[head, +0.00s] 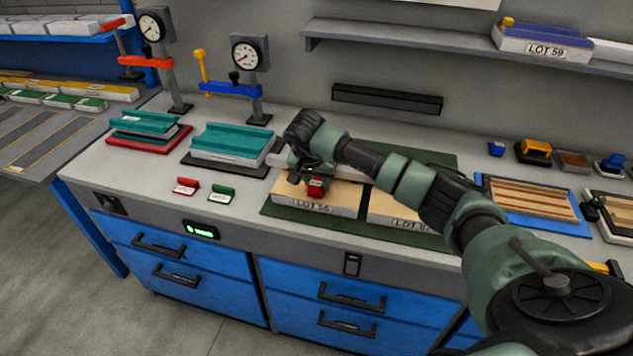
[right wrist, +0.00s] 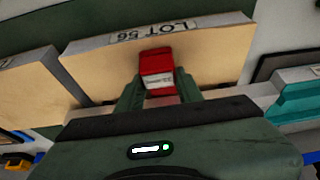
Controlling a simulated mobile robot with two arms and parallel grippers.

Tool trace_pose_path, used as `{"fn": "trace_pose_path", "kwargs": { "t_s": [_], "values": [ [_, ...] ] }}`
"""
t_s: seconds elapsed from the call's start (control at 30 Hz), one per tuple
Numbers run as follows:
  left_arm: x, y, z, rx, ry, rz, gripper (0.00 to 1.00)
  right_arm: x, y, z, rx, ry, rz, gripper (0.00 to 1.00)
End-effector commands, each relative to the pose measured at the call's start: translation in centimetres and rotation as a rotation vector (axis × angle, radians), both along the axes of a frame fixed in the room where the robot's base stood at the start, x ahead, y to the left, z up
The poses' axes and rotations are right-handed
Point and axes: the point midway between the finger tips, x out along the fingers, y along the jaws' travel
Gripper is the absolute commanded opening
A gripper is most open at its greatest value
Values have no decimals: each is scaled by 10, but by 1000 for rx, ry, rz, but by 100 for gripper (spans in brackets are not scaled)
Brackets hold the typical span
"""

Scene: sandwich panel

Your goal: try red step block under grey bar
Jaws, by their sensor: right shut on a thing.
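The red step block (head: 316,187) is between the fingers of my right gripper (head: 309,179), over the light wood top of the LOT 56 panel (head: 335,196). In the right wrist view the red block (right wrist: 156,62) with a pale label stands between the two green fingers (right wrist: 158,82), and the LOT 56 panel (right wrist: 95,75) lies beyond. I cannot tell whether the block touches the panel. A long dark grey bar (head: 387,98) is at the back wall, apart from the block; I cannot tell if it is the task's bar. My left gripper is not in view.
A red block (head: 186,186) and a green block (head: 221,193) with labels lie near the bench front. Teal-topped stacks (head: 232,141) and gauge stands (head: 249,62) are to the left. A second wood panel (head: 397,207) sits right of LOT 56, below my arm.

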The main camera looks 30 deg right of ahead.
Motion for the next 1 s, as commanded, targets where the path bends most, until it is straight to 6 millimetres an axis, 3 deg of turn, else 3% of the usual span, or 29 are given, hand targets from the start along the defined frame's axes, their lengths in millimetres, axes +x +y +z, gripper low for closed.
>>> {"fn": "trace_pose_path", "kwargs": {
  "t_s": [1.0],
  "values": [
    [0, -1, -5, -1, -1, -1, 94, 6, -7, 0, -1, -1, -1, 0]
  ]
}}
